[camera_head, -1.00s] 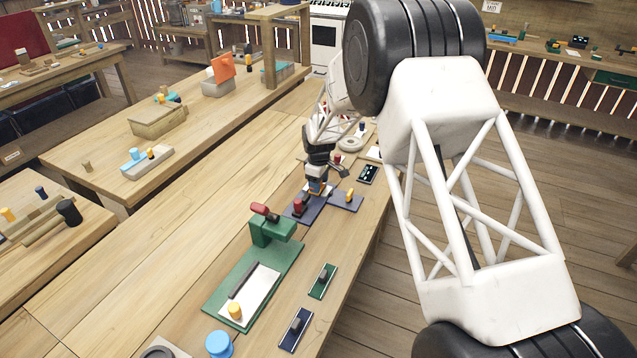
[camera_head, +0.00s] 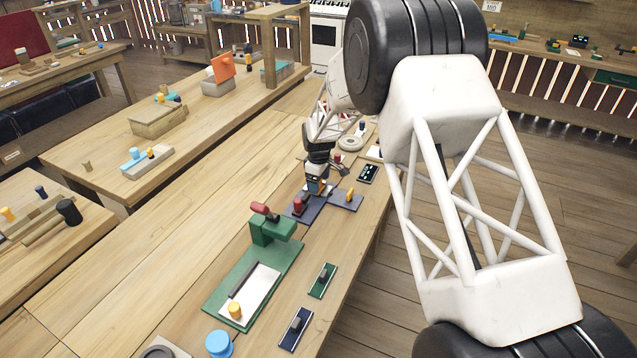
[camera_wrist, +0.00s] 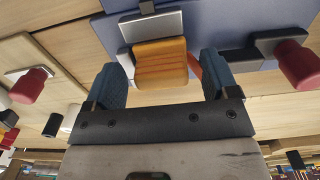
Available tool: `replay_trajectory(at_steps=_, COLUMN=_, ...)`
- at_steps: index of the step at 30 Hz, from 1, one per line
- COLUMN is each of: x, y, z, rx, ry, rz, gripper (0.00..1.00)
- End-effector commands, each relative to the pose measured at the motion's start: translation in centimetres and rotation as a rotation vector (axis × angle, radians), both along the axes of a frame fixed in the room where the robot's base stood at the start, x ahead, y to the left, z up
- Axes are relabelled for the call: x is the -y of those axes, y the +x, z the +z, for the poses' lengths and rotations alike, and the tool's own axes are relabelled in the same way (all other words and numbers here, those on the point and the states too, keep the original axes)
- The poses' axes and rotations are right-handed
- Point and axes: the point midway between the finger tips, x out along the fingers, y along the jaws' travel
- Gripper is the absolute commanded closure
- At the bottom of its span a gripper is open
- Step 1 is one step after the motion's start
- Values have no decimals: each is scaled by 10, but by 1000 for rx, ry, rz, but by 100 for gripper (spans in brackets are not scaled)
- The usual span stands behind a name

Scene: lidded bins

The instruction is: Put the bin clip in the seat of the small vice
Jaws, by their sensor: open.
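My gripper (camera_wrist: 161,70) is open, with blue fingertips on both sides of an orange block (camera_wrist: 160,60), which I take to be the bin clip. A gap shows on each side of the block. The block is next to a silver plate (camera_wrist: 152,28) on a blue-grey board (camera_wrist: 235,20). A red-knobbed part (camera_wrist: 297,62) on the board's right may belong to the small vice, but I cannot tell for sure. In the head view my gripper (camera_head: 316,187) is low over the blue-grey board (camera_head: 301,213), near a red knob (camera_head: 298,204); the clip is hardly visible there.
A green fixture (camera_head: 270,228) with a red handle and a white plate stands nearer on the bench. A yellow peg (camera_head: 349,194) stands right of my gripper. Small green (camera_head: 322,281) and dark blue (camera_head: 296,329) plates lie along the right edge.

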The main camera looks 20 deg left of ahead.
Motion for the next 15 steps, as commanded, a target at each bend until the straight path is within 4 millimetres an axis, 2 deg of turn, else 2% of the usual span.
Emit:
replay_trajectory(at_steps=8, x=0, y=0, z=33, rx=2, ry=2, rz=0, gripper=20)
replay_trajectory(at_steps=15, x=0, y=0, z=72, rx=2, ry=1, rz=0, gripper=20)
